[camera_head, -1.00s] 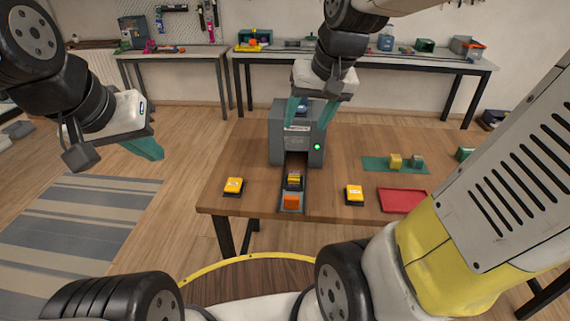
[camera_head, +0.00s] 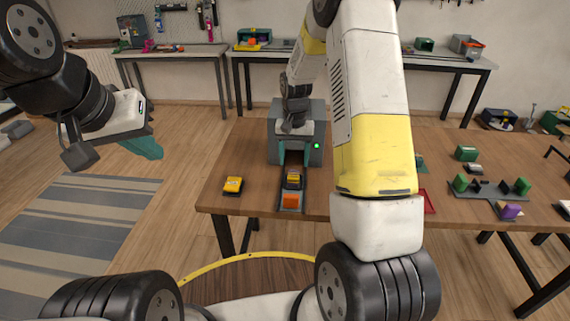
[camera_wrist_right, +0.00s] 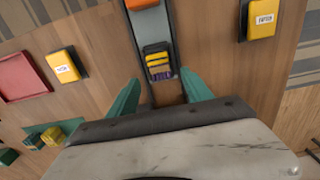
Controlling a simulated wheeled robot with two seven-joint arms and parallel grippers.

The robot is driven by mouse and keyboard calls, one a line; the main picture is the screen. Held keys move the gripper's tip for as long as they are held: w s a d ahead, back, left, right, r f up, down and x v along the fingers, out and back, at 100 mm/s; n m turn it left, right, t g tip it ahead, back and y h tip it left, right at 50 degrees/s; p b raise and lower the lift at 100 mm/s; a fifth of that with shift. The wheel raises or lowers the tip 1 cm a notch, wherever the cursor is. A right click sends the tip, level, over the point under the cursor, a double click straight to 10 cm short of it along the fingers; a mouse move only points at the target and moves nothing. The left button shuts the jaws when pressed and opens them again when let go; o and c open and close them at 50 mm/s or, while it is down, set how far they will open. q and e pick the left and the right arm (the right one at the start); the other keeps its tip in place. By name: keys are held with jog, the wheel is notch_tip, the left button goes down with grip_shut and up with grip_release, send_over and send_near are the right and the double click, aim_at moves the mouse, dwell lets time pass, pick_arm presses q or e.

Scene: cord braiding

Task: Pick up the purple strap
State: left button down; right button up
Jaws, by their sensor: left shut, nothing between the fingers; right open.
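A small black carriage with yellow bands (camera_wrist_right: 157,57) sits in the channel of the grey machine (camera_head: 318,130). A purple strip (camera_wrist_right: 162,76) lies across its end nearest my right gripper, and this seems to be the purple strap. The carriage also shows in the head view (camera_head: 293,180), where I cannot make out the purple. My right gripper (camera_wrist_right: 160,77) is open, its teal fingers on either side of the channel by the purple strip, with no visible grip on it. My left gripper (camera_head: 145,147) is shut and empty, away left of the table.
An orange block (camera_head: 290,200) sits at the channel's near end. Yellow buttons (camera_head: 233,185) (camera_wrist_right: 62,66) flank the channel. A red tray (camera_wrist_right: 22,79) lies beyond one button. A purple block (camera_head: 510,211) sits on a grey fixture at right. My right arm hides part of the table.

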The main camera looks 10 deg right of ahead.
aim_at(294, 174)
jog(key=f, duration=0.6)
jog(key=shift+s, duration=0.2)
grip_shut()
